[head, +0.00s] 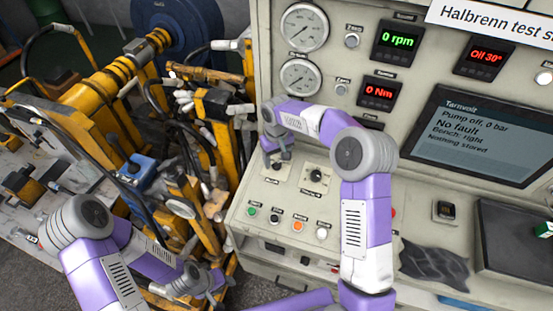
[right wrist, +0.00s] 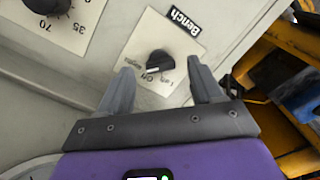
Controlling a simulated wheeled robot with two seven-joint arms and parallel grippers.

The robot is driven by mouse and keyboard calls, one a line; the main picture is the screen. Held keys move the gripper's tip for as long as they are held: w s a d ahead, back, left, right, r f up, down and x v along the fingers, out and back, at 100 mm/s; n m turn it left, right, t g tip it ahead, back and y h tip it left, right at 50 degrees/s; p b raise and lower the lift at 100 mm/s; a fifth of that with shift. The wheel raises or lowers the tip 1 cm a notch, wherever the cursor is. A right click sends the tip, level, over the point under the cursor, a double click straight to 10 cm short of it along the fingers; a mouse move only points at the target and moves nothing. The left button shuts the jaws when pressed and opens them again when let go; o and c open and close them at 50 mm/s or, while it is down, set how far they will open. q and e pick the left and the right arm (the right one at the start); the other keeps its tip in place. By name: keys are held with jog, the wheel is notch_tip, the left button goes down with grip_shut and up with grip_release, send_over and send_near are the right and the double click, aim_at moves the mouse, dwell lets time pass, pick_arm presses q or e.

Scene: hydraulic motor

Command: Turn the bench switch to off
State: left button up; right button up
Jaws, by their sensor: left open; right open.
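The bench switch (right wrist: 159,62) is a black rotary knob on a white plate labelled "Bench" in the right wrist view. Its pale mark lies toward the plate's small labels, which are hard to read. My right gripper (right wrist: 163,88) is open, one finger on each side of the knob's plate, with nothing held; whether it touches the knob I cannot tell. In the head view this gripper (head: 277,158) is over the console's left part and largely hides the switch. The screen (head: 480,136) reads "Bench: light". My left gripper (head: 207,284) is open and empty, low at left.
Another dial (head: 316,176) stands right of the bench switch. A row of coloured buttons (head: 274,218) lies in front. Gauges (head: 304,27) and red and green readouts (head: 397,40) are above. Yellow machinery with hoses (head: 115,85) crowds the left side.

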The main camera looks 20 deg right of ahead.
jog(key=shift+s+f, duration=0.1)
jog(key=shift+f, duration=0.65)
jog(key=c, duration=1)
jog(key=shift+c, duration=0.2)
jog(key=shift+n, duration=0.4)
jog(key=n+p, duration=0.1)
jog(key=n, duration=0.2)
jog(key=shift+a+h, duration=0.1)
jog(key=shift+h, duration=0.2)
jog(key=shift+w+n+h+p, duration=0.1)
jog(key=shift+n+h+p, duration=0.2)
jog(key=shift+n, duration=0.9)
jog(key=shift+w+n+h+p, duration=0.1)
jog(key=shift+n+p, duration=0.25)
jog(key=shift+n, duration=0.85)
